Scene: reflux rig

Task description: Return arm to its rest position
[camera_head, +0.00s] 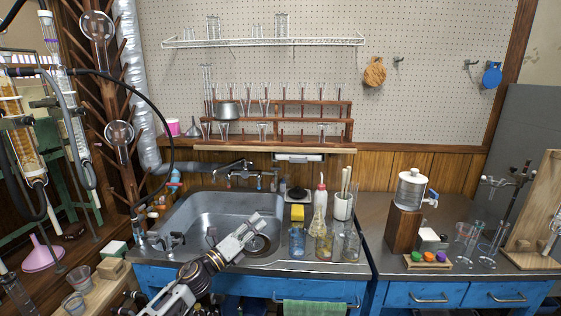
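My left arm (190,285) comes in from the bottom edge, left of centre, and reaches up and to the right over the sink. My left gripper (257,224) is at its end, above the right part of the sink basin near the dark round drain. The fingers are small and seen from behind, so I cannot tell whether they are open or shut. I see no object clearly held in it. My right gripper is not in view.
The metal sink (190,215) has a faucet (233,168) at its back. Glass bottles, a blue-liquid beaker (297,240) and a white cup (343,207) stand close to the right. Glassware and tubing (22,130) crowd the left. The counter (376,208) has bare room.

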